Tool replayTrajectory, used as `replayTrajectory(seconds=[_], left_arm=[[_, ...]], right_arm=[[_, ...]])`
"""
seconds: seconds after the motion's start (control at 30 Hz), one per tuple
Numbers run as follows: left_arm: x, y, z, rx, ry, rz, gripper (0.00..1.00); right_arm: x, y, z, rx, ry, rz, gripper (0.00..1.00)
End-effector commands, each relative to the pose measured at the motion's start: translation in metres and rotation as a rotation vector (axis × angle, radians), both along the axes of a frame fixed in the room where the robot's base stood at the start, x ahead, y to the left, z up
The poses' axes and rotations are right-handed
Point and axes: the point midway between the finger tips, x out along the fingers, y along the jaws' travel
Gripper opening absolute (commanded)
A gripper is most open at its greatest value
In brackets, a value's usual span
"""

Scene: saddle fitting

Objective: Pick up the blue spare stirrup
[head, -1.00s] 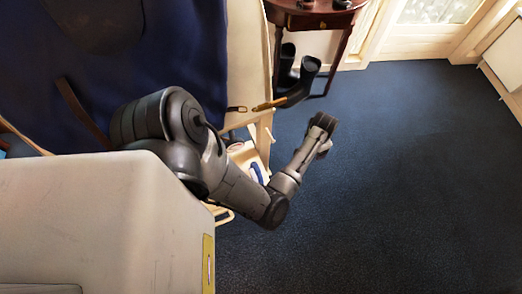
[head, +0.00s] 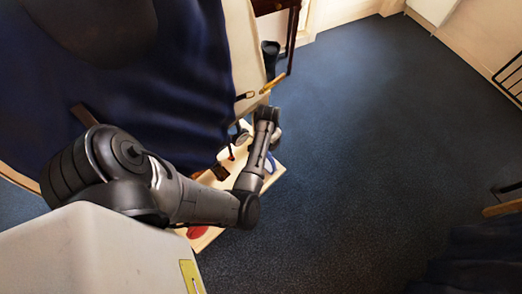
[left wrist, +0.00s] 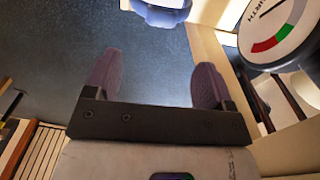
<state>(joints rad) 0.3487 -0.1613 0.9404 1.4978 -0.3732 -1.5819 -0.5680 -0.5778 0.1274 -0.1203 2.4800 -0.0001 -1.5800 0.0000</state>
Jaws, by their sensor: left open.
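A blue loop-shaped thing, which looks like the blue spare stirrup (head: 271,163), shows in the head view on a pale wooden shelf, partly hidden behind my left arm. In the left wrist view a blue rounded piece (left wrist: 163,10) shows at the top edge, cut off by the frame. My left gripper (head: 267,115) is above the shelf's far end in the head view. In the left wrist view my left gripper (left wrist: 157,65) has its two fingers wide apart with nothing between them. The blue piece is beyond the fingertips, not touching them. My right gripper is not in view.
A round dial gauge (left wrist: 277,25) stands close to the right finger in the left wrist view. The wooden shelf (head: 206,236) also bears a red thing (head: 197,231). A dark blue cover (head: 180,90) hangs beside it. The carpet (head: 370,130) to the right is clear.

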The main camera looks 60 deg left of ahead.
Motion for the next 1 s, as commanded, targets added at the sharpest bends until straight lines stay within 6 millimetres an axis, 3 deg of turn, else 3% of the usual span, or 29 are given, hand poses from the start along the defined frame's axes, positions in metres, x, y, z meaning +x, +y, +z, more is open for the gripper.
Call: replayTrajectory(seconds=[0.1,0.3,0.67,1.0], left_arm=[[0.0,0.0,-0.027,-0.002,0.002,0.0,0.77],[0.0,0.0,-0.054,0.0,0.001,0.0,0.77],[0.0,0.001,-0.069,0.0,0.0,0.0,0.77],[-0.001,0.003,-0.11,-0.002,0.002,0.001,0.77]], right_arm=[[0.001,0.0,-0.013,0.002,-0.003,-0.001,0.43],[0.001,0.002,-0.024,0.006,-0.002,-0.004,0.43],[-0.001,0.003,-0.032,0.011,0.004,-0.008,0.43],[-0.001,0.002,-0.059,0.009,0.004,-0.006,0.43]])
